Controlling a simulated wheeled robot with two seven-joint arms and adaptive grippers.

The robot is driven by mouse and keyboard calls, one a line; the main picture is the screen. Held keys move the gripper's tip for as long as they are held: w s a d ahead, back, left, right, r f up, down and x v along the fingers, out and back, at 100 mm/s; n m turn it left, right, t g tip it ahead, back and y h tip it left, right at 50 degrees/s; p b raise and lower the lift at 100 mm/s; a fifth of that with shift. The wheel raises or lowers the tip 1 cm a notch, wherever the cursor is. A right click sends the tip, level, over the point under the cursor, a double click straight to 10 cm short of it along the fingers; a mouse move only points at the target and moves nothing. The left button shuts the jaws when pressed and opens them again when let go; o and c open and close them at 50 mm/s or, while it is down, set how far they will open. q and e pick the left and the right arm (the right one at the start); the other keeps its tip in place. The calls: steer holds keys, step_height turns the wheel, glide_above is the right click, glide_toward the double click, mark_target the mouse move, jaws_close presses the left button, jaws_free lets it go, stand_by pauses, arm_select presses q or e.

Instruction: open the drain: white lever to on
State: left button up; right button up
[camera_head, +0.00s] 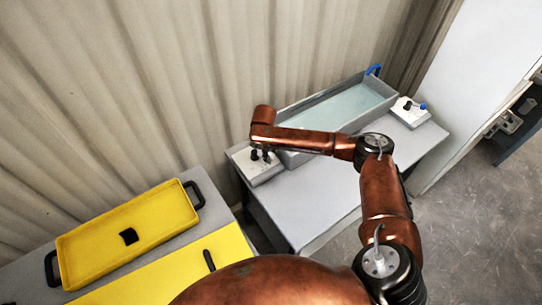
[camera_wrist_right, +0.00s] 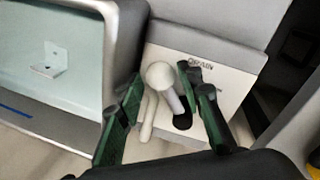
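The white lever (camera_wrist_right: 161,78) has a round knob and stands up from a dark slot in a light control box marked DRAIN (camera_wrist_right: 205,64). My right gripper (camera_wrist_right: 160,88) is open, with its green-padded fingers on either side of the lever. A gap shows on the left of the knob; the right finger is close to it, and contact cannot be told. In the head view the right gripper (camera_head: 262,154) is over the box (camera_head: 244,160) at the near end of the tank, and the lever is hidden there. The left gripper is not in view.
The grey tank (camera_head: 322,143) holds pale liquid (camera_head: 350,107). A yellow tray (camera_head: 100,235) with a black piece lies at left, beside a yellow surface (camera_head: 165,280). A corrugated wall is behind.

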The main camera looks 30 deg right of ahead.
steer(key=shift+d+f, duration=0.15)
steer(key=shift+f, duration=0.55)
steer(key=shift+c, duration=0.6)
jaws_close()
